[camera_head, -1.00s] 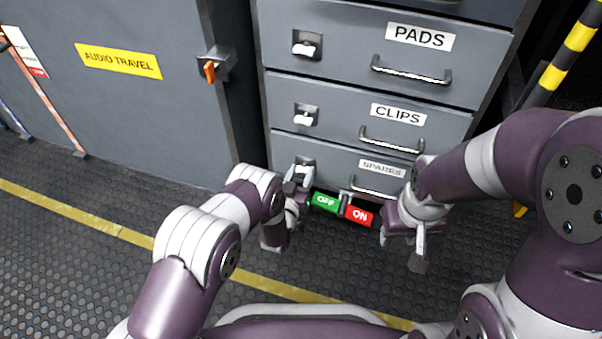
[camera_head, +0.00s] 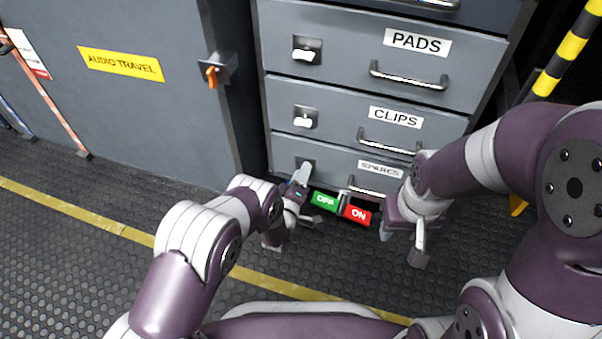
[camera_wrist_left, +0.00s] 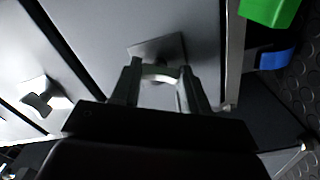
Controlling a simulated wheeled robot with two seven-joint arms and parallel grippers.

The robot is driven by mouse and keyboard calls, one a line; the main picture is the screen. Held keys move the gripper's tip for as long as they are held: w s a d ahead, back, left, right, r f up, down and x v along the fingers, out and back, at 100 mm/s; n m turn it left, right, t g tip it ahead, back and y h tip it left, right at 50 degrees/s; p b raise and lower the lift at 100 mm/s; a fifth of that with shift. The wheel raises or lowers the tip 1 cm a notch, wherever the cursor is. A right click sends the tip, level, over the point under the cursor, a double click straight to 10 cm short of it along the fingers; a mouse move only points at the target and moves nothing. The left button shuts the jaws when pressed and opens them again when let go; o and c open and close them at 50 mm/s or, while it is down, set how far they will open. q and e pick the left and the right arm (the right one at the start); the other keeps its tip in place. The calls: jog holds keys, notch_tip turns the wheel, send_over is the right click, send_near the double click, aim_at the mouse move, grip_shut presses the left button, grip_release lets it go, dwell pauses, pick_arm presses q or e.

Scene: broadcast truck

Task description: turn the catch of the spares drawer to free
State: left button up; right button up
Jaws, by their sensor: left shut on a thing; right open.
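The spares drawer (camera_head: 341,163) is the lowest of the labelled drawers and looks closed. Its catch sits at the drawer's left end, mostly hidden behind my left gripper (camera_head: 301,172) in the head view. In the left wrist view the catch's pale knob (camera_wrist_left: 159,71) shows on its square plate (camera_wrist_left: 160,46), between the two fingers of my left gripper (camera_wrist_left: 159,82), which is shut on it. How far the knob is turned is hard to tell. My right gripper (camera_head: 403,239) is open and empty, in front of the right end of the spares drawer.
Above are the clips drawer (camera_head: 340,116) and pads drawer (camera_head: 345,45), with their own catches. A green OFF block (camera_head: 325,202) and a red ON block (camera_head: 357,215) sit low in front, between my grippers. A grey cabinet with an orange latch (camera_head: 212,76) stands left.

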pick_arm(q)
jog(key=shift+n, duration=1.9)
jog(key=o, duration=1.1)
jog(key=shift+c, duration=0.2)
jog(key=p+v, duration=0.7)
jog(key=v, duration=0.5)
jog(key=shift+s, duration=0.35)
